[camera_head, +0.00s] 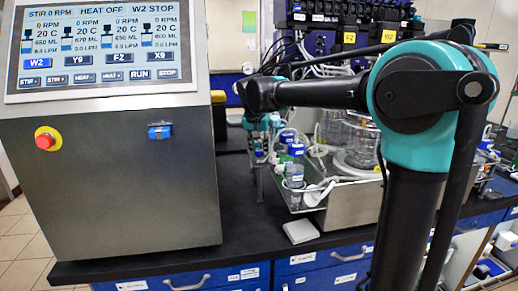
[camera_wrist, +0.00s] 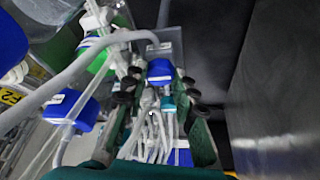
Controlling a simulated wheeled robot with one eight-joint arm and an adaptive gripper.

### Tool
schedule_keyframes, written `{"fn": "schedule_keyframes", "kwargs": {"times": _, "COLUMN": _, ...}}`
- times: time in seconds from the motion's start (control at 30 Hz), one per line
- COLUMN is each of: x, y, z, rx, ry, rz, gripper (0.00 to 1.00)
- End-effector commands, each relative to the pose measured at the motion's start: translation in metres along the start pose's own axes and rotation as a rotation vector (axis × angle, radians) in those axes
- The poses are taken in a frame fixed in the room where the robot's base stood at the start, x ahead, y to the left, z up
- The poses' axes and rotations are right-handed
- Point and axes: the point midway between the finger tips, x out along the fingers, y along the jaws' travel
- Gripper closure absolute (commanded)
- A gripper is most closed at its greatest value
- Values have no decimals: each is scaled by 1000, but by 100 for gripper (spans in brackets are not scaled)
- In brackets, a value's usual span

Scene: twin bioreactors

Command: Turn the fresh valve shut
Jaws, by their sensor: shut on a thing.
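My gripper (camera_wrist: 160,84) points down among the tubing in the wrist view, with a dark-padded finger on each side. Between the fingers is a blue piece with a white label (camera_wrist: 160,70), and the fingers are shut on it. The label is too small to read, so I cannot tell for sure that this is the fresh valve. A small teal part (camera_wrist: 168,103) and several pale tubes lie just below it in the picture. In the head view my gripper (camera_head: 264,140) is small and partly hidden among the tubing and bottles beside the steel tray.
A steel control cabinet (camera_head: 110,190) with a screen and red button stands close on the left. A steel tray (camera_head: 350,206) holds glass vessels. Other blue-capped parts (camera_wrist: 72,110) and a grey hose (camera_wrist: 70,72) crowd the left. A white pad (camera_head: 300,231) lies on the black bench (camera_head: 250,240).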

Motion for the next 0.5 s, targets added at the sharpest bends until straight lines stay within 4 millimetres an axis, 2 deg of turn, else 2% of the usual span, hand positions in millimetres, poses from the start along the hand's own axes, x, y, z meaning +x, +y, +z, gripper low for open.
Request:
{"fn": "schedule_keyframes", "kwargs": {"times": 0.03, "x": 0, "y": 0, "z": 0, "rx": 1, "ry": 0, "rz": 0, "gripper": 71}}
{"fn": "schedule_keyframes", "kwargs": {"times": 0.2, "x": 0, "y": 0, "z": 0, "rx": 0, "ry": 0, "rz": 0, "gripper": 52}}
{"fn": "schedule_keyframes", "kwargs": {"times": 0.5, "x": -2, "y": 0, "z": 0, "rx": 0, "ry": 0, "rz": -1, "gripper": 52}}
